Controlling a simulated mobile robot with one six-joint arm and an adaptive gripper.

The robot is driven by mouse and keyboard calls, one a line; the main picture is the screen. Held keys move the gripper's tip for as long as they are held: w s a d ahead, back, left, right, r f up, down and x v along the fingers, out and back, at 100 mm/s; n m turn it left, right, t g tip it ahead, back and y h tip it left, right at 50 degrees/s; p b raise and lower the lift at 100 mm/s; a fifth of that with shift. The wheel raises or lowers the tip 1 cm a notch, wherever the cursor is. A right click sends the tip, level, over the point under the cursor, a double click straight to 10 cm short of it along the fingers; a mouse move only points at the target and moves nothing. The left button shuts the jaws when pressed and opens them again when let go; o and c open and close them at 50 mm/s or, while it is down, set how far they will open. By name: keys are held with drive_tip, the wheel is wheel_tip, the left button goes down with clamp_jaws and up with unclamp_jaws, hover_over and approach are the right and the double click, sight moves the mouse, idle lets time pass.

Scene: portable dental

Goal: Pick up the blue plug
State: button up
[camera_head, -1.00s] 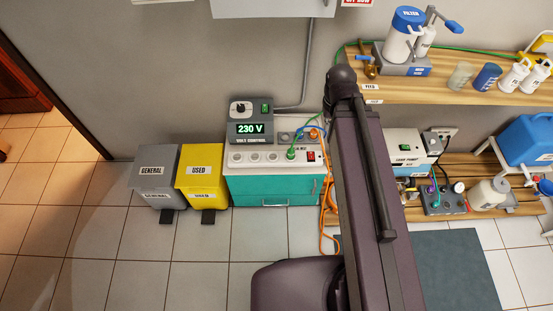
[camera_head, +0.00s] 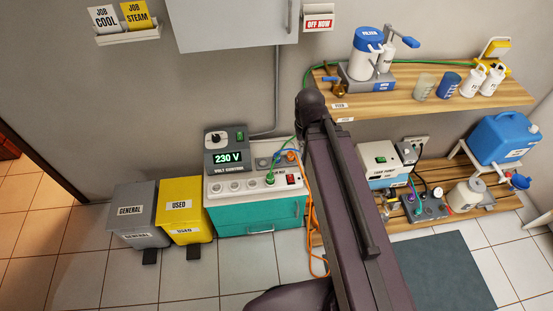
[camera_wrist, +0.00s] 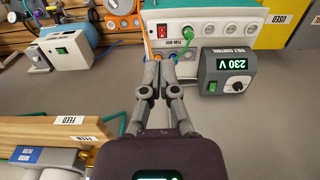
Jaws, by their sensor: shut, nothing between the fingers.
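The white socket strip (camera_head: 232,186) sits on top of a teal cabinet. A green plug (camera_head: 270,177) with a green cable stands in it. At its back right, a small blue piece (camera_head: 291,156) shows beside the orange cable; it may be the blue plug, but it is too small to be sure. The fingers may hide part of the plug area.
The volt control box (camera_head: 227,150) showing 230 V stands behind the strip. Yellow (camera_head: 183,211) and grey (camera_head: 139,215) bins stand to its left. Wooden shelves (camera_head: 440,98) with bottles and a filter are at right. My arm hides part of the middle.

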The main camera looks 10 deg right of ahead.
drive_tip(key=o, duration=0.7)
drive_tip(key=shift+w+f, duration=0.15)
drive_tip(key=shift+f, duration=0.05)
drive_tip(key=shift+c, duration=0.2)
drive_tip(key=o, duration=0.5)
drive_tip(key=shift+w+a+f+b, duration=0.1)
drive_tip(key=shift+w+f+b, duration=0.65)
drive_tip(key=shift+b, duration=0.2)
drive_tip(key=m+b, duration=0.3)
drive_tip(key=b, duration=2.1)
hover_over(277, 154)
wheel_tip(277, 154, down, 24)
drive_tip(key=f, duration=0.1)
drive_tip(key=shift+w+a+r+m+b, duration=0.1)
drive_tip(key=shift+w+a+m+b, duration=0.1)
drive_tip(key=shift+m+b, duration=0.15)
wheel_tip(277, 154, down, 9)
drive_tip(key=b, duration=0.8)
drive_tip(key=shift+r+b, duration=0.15)
drive_tip(key=shift+b, duration=0.2)
drive_tip(key=shift+s+d+f+b, duration=0.1)
drive_tip(key=shift+f+b, duration=1.2)
drive_tip(key=shift+s+d+f+b, duration=0.1)
drive_tip(key=shift+f+b, duration=1.15)
drive_tip(key=shift+b, duration=0.05)
